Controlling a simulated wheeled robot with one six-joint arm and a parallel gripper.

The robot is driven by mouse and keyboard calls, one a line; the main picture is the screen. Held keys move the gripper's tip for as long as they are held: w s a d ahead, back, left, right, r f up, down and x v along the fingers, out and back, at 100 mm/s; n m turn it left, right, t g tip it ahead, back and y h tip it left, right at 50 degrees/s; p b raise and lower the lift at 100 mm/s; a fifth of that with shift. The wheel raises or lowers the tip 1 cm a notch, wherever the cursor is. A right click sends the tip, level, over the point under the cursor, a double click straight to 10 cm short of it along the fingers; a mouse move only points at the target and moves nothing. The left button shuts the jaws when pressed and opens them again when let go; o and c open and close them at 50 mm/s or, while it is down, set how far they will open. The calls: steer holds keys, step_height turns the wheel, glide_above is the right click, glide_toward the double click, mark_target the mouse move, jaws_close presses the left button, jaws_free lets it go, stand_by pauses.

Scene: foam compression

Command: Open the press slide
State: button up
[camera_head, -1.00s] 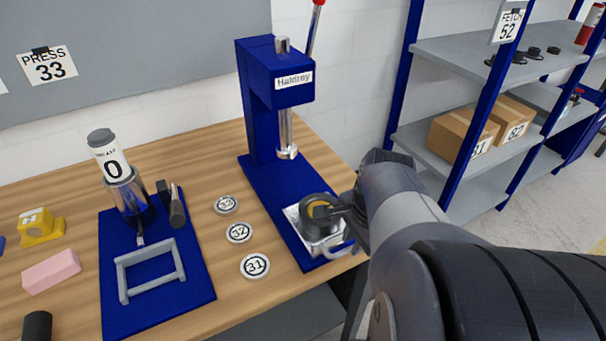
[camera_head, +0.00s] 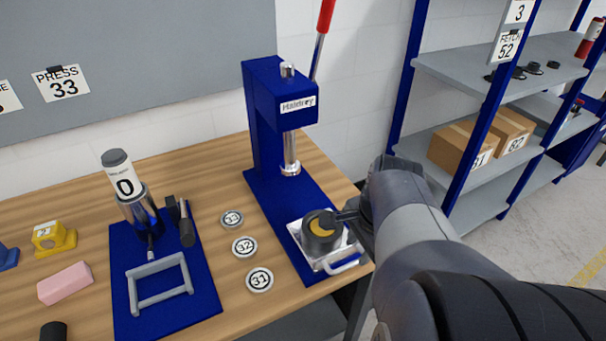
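The blue press (camera_head: 265,125) stands on the wooden bench, with a silver ram (camera_head: 290,155) and a red-topped lever (camera_head: 325,20). Its slide (camera_head: 311,256) is a silver plate at the front end of the press base, with a pale handle (camera_head: 344,263) at its front edge. A dark round piece with a yellow centre (camera_head: 321,229) sits on the slide, forward of the ram. My gripper (camera_head: 345,216) is beside that round piece, at its right. Its fingers are small and partly hidden by my arm, so I cannot tell their opening or any contact.
Discs marked 31 (camera_head: 259,280), 32 (camera_head: 244,246) and 33 (camera_head: 232,218) lie left of the press. A blue mat (camera_head: 190,309) holds a grey frame and a cylinder labelled 0. A pink block (camera_head: 65,283) lies further left. Shelves (camera_head: 480,70) stand at the right.

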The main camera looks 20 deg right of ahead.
mark_target(353, 263)
steer(key=r+p, duration=0.2)
steer(key=r, duration=0.1)
steer(key=s+r+p, duration=0.1)
steer(key=r+p, duration=0.1)
steer(key=shift+s+r, duration=0.1)
steer(key=shift+r, duration=0.3)
steer(key=f+b, duration=0.3)
steer(key=w+f+b, duration=0.1)
steer(key=f+b, duration=0.2)
steer(key=f, duration=0.1)
steer(key=w+f+b, duration=0.1)
steer(key=f+b, duration=0.2)
steer(key=shift+f+b, duration=0.3)
steer(key=shift+f, duration=0.05)
steer(key=shift+w, duration=0.1)
